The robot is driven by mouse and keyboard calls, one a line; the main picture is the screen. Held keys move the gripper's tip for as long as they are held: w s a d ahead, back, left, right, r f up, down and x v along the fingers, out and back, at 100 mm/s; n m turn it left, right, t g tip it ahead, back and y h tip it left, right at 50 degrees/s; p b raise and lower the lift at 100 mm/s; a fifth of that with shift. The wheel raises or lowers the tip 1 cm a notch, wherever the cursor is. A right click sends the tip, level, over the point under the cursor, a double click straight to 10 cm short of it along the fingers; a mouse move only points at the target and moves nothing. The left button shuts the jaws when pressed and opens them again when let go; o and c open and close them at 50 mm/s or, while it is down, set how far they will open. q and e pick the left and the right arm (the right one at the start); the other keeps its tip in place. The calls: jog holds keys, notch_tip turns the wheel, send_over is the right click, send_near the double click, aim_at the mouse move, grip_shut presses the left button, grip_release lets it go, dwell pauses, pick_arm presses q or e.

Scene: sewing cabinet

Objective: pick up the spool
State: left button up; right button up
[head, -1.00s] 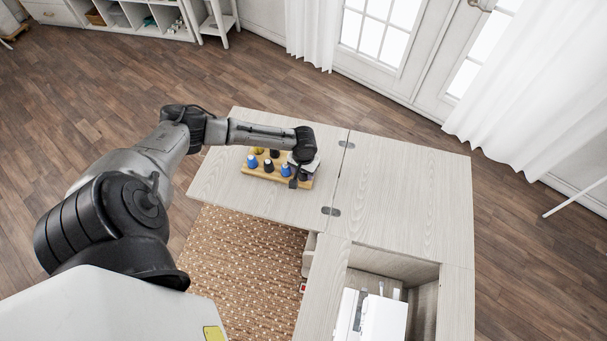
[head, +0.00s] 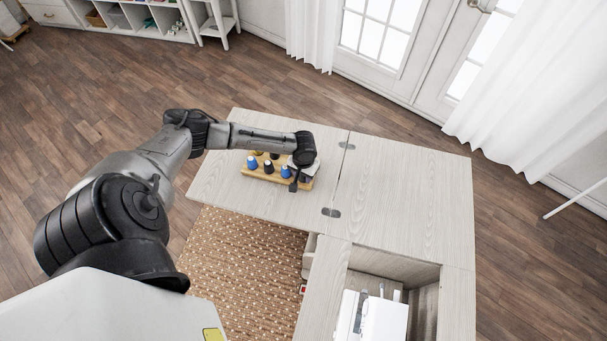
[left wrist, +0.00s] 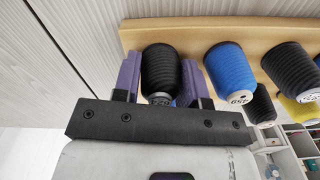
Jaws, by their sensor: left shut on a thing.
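My left gripper (head: 297,181) is over the right end of the wooden spool rack (head: 262,178) on the left leaf of the cabinet top. In the left wrist view, its two purple fingers are shut on a black spool (left wrist: 160,68), one on each side. The spool is close to the wooden rack (left wrist: 190,31); I cannot tell whether it is clear of its peg. In the head view the gripper hides this spool. My right gripper is not in view.
A blue spool (left wrist: 229,66) stands right beside the held one, with another black spool (left wrist: 290,66) and a yellow spool (left wrist: 297,108) further along. A white sewing machine (head: 384,319) sits in the cabinet's opening. The right cabinet top (head: 405,200) is clear.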

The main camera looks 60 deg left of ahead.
pick_arm(q)
jog(key=shift+r, duration=0.55)
notch_tip(320, 180, up, 3)
jog(key=shift+d+r+p, duration=0.15)
jog(key=shift+r+p, duration=0.05)
jog(key=shift+p, duration=0.3)
jog(key=w+d+r, duration=0.3)
jog(key=d+r, duration=0.3)
jog(key=d, duration=0.4)
jog(key=shift+w+d+r+p, duration=0.25)
jog(key=shift+w+d+p, duration=0.05)
jog(key=shift+d+p, duration=0.15)
jog(key=shift+w, duration=0.1)
